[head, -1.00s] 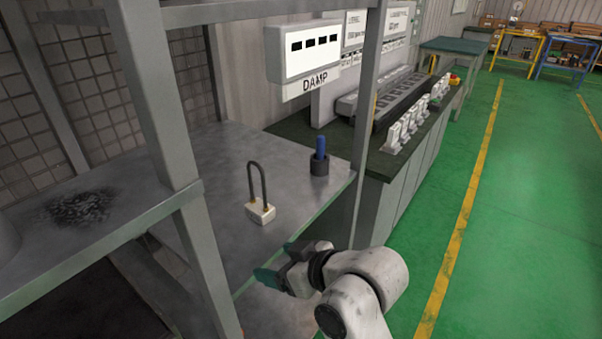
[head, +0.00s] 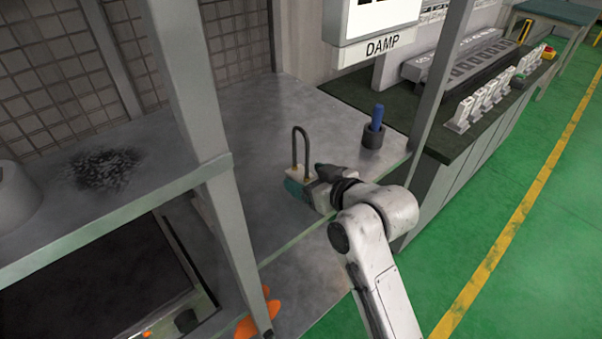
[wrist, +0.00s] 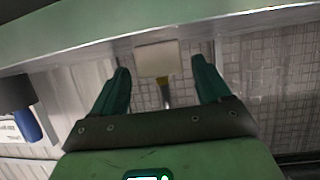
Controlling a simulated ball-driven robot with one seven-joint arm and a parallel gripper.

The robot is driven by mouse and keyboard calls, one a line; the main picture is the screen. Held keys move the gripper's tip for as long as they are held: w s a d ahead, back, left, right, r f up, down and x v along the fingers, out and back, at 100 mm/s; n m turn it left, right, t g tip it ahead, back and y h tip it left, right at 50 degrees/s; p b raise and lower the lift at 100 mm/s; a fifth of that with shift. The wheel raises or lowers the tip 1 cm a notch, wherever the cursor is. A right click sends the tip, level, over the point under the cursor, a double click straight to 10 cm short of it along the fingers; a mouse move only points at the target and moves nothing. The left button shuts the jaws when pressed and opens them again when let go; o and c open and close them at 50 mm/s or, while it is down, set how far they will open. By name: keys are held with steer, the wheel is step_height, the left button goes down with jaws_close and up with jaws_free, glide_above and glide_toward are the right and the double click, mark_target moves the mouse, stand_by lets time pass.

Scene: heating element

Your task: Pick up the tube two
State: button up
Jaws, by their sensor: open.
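A dark U-shaped tube (head: 301,132) stands upright on the metal shelf; its white block base is mostly hidden behind my gripper in the head view. The wrist view is upside down; it shows the white block (wrist: 157,58) and a brass stub (wrist: 165,92) between the two green fingers. My gripper (head: 296,188) is open at the shelf's front edge, in front of the block. The wrist view also shows my gripper (wrist: 162,75), with gaps between each finger and the block. Which thing bears the name tube two is not marked.
A blue rod (head: 377,116) stands in a black holder (head: 373,136) to the right on the shelf (head: 240,130). A grey upright post (head: 195,90) rises left of my arm. Green floor (head: 440,270) is open at right.

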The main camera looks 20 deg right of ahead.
steer(key=shift+x, duration=1.55)
steer(key=shift+a, duration=0.1)
steer(key=c, duration=1.2)
